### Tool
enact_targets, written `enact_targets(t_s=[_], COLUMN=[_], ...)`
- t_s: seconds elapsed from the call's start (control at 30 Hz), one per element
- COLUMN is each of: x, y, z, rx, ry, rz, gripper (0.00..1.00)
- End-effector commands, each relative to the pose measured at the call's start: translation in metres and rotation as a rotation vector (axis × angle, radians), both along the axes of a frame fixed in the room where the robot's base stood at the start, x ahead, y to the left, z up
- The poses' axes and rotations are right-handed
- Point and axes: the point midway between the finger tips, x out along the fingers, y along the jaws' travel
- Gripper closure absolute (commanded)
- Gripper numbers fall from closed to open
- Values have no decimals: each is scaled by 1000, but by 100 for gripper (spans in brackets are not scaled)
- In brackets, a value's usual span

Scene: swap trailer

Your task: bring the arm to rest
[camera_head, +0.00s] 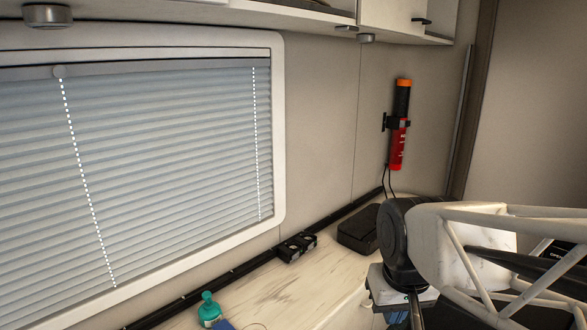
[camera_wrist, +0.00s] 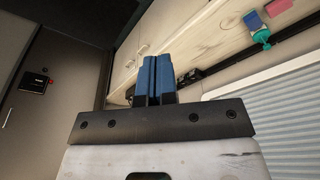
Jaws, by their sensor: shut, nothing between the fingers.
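My gripper shows in the wrist view (camera_wrist: 155,62), with its two blue fingers together and nothing between them. It is in open air, apart from the counter and the things on it. In the head view my pale arm enters from the right, over the right end of the counter. Part of a blue finger seems to show under the arm there, but the fingertips are hidden or out of that picture.
The wooden counter (camera_head: 258,300) runs below a window with a closed blind (camera_head: 150,170). On it are a teal bottle (camera_head: 209,309), black sockets (camera_head: 296,247) and a black box (camera_head: 357,230). A red and black flashlight (camera_head: 399,130) hangs on the wall. Cabinets (camera_head: 390,17) are above.

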Motion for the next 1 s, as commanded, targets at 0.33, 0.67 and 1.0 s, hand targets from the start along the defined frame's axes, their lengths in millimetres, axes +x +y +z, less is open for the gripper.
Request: enact_targets(t_s=[0.33, 0.67, 1.0], x=[-55, -61, -60], y=[-22, -23, -23], z=[-12, -14, -14], rx=[5, 6, 6], ry=[-25, -26, -26], rz=[-83, -91, -91], gripper=[100, 100, 100])
